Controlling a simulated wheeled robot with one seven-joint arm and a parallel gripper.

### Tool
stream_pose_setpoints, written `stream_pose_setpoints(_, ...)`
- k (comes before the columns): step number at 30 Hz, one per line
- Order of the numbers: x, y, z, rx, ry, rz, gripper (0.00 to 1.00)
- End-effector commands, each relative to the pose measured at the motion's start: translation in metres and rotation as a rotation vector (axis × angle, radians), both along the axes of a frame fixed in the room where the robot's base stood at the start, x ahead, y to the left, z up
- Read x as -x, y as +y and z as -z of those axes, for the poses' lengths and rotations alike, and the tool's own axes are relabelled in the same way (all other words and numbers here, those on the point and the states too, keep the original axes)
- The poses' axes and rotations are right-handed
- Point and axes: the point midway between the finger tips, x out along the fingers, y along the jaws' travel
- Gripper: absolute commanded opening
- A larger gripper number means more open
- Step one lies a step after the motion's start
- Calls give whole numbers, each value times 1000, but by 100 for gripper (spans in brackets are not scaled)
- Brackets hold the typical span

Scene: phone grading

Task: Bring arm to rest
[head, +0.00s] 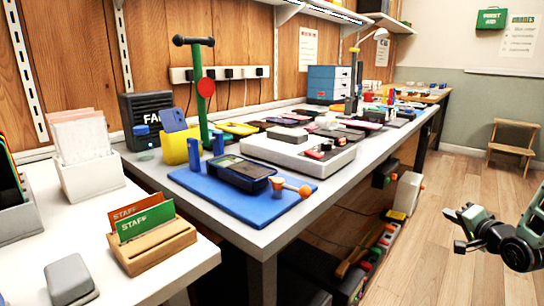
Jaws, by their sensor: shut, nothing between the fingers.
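My gripper (462,228) shows at the right edge of the head view, at the end of my dark green and black arm. It hangs over the wooden floor, to the right of the workbench and apart from it. The fingers look closed and hold nothing. Much of the arm is cut off by the right edge of the view.
A grey workbench (228,216) runs along the left wall, with a blue mat (210,187), a dark device (240,172) and several phones on it. A nearer white table (28,257) holds staff cards. A wooden stool (513,150) stands far right. The floor (430,200) between is clear.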

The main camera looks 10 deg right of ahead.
Motion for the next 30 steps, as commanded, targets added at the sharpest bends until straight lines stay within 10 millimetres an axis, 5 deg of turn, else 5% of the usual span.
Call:
stream_pose_setpoints(10, -18, 47, -5, 92, 104, -71, 0)
stream_pose_setpoints(17, -27, 108, -10, 204, 231, -170, 0)
stream_pose_setpoints(25, -4, 231, -21, 425, 455, -408, 0)
stream_pose_setpoints(30, 66, 332, -31, 632, 645, -686, 0)
